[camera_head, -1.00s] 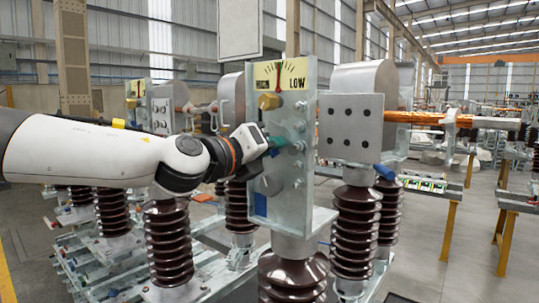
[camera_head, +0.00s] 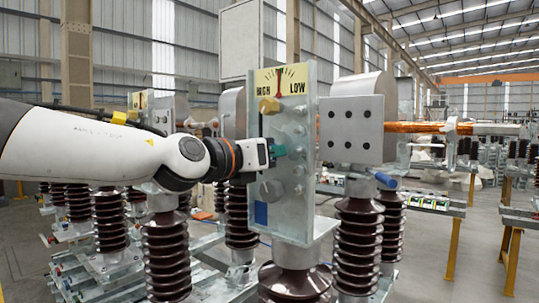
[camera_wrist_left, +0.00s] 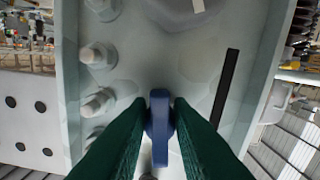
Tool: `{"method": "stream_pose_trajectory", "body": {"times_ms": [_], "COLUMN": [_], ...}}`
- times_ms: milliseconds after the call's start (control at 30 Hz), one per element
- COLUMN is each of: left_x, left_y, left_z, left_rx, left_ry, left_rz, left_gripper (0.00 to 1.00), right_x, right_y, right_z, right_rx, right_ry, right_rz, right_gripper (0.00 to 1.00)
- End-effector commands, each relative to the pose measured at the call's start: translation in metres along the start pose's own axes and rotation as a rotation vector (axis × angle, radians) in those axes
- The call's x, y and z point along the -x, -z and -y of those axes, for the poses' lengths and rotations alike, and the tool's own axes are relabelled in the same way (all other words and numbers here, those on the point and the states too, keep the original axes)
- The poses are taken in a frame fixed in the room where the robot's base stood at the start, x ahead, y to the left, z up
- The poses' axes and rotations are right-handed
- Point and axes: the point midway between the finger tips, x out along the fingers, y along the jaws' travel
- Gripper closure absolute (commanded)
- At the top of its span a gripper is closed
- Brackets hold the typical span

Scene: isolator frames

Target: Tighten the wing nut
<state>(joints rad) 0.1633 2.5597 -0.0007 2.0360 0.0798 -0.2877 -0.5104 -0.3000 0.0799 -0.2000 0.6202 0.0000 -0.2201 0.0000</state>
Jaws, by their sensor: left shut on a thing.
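A pale grey-green metal plate (camera_head: 297,205) stands upright with a yellow HIGH/LOW gauge (camera_head: 282,82) at its top. My left gripper (camera_head: 279,151) comes in from the left and meets the plate's face at mid height. In the left wrist view, its dark green fingers (camera_wrist_left: 159,110) are shut on the blue wing nut (camera_wrist_left: 158,128), one finger on each side. The nut's long axis runs up and down in that view, in front of the plate. In the head view the nut is hidden by the gripper. My right gripper is not in view.
On the plate are a brass knob (camera_head: 269,105), a round grey knob (camera_head: 270,190) and several bolts. Brown ribbed insulators (camera_head: 358,240) stand around it. A bracket with dark holes (camera_head: 351,130) is to the right. Open floor lies farther right.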

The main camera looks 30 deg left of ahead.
Motion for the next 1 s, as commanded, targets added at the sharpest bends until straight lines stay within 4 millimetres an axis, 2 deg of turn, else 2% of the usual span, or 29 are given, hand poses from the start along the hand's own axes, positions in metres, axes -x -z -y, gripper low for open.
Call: {"method": "stream_pose_trajectory", "body": {"times_ms": [300, 333, 467, 767, 867, 1000], "left_x": [0.0, 0.0, 0.0, 0.001, 0.007, 0.026], "left_y": [-0.002, -0.002, -0.002, -0.001, 0.0, 0.0], "left_z": [0.0, 0.0, 0.0, 0.0, 0.0, 0.0], "left_rx": [0.0, 0.0, 0.0, 0.0, 0.0, 0.0], "left_ry": [-0.001, -0.001, -0.001, 0.0, 0.0, -0.001], "left_rz": [0.006, 0.006, 0.005, 0.001, 0.0, -0.001], "left_gripper": [1.0, 0.79, 0.6, 0.6, 0.6, 0.6], "right_x": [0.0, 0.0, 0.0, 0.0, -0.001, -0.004], "right_y": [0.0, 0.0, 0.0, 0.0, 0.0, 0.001], "right_z": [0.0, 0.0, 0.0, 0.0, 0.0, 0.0], "right_rx": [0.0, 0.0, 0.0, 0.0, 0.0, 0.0], "right_ry": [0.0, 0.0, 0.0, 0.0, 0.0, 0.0], "right_rz": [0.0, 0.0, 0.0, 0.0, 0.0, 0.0], "right_gripper": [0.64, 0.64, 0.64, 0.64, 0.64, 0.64]}}
